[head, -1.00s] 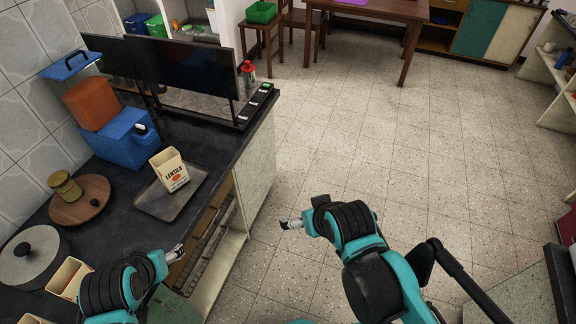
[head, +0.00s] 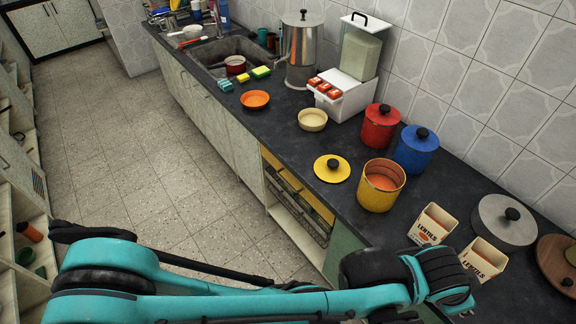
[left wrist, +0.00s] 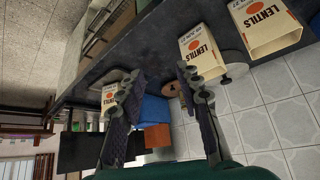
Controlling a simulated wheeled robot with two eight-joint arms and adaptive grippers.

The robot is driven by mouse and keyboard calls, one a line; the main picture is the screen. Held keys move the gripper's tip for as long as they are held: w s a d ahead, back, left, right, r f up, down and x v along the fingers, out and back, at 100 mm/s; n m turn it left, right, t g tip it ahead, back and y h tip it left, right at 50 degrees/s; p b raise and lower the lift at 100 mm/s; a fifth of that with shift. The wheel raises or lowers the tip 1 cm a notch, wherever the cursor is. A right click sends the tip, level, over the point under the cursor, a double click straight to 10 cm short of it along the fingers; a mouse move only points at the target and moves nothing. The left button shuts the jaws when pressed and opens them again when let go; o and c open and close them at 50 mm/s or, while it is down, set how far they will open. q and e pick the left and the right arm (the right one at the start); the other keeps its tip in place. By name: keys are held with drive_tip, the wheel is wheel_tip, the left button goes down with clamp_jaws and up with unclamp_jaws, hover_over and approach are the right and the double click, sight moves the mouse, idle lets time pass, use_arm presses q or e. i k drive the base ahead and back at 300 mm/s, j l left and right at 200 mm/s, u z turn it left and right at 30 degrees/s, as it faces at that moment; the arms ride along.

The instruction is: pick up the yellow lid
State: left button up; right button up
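The yellow lid (head: 332,168), a flat disc with a black knob, lies on the dark counter near its front edge in the head view. The open yellow canister (head: 381,186) stands just right of it, orange inside. The lid does not show in the left wrist view. My left gripper (left wrist: 158,80) is open in the left wrist view, with nothing between its fingers. Lentils boxes are beyond and beside it. Neither gripper's fingers show in the head view, where teal arm links cross the bottom. My right gripper is out of view.
Red (head: 381,126) and blue (head: 415,150) lidded canisters stand behind the yellow one. A cream bowl (head: 312,119) is behind the lid. Counter left of the lid is fairly clear.

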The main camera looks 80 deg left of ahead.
sight(332, 168)
drive_tip(key=u, duration=2.4)
drive_tip(key=i+j+z, duration=0.3)
drive_tip(key=j, duration=0.35)
drive_tip(key=i+j+z, duration=0.1)
drive_tip(key=i+j, duration=0.15)
drive_tip(key=j, duration=0.15)
drive_tip(key=i+j+z, duration=0.15)
drive_tip(key=j, duration=0.2)
drive_tip(key=i+j+z, duration=0.15)
drive_tip(key=j, duration=0.25)
drive_tip(key=i+j+z, duration=0.15)
drive_tip(key=j, duration=0.25)
drive_tip(key=k, duration=0.05)
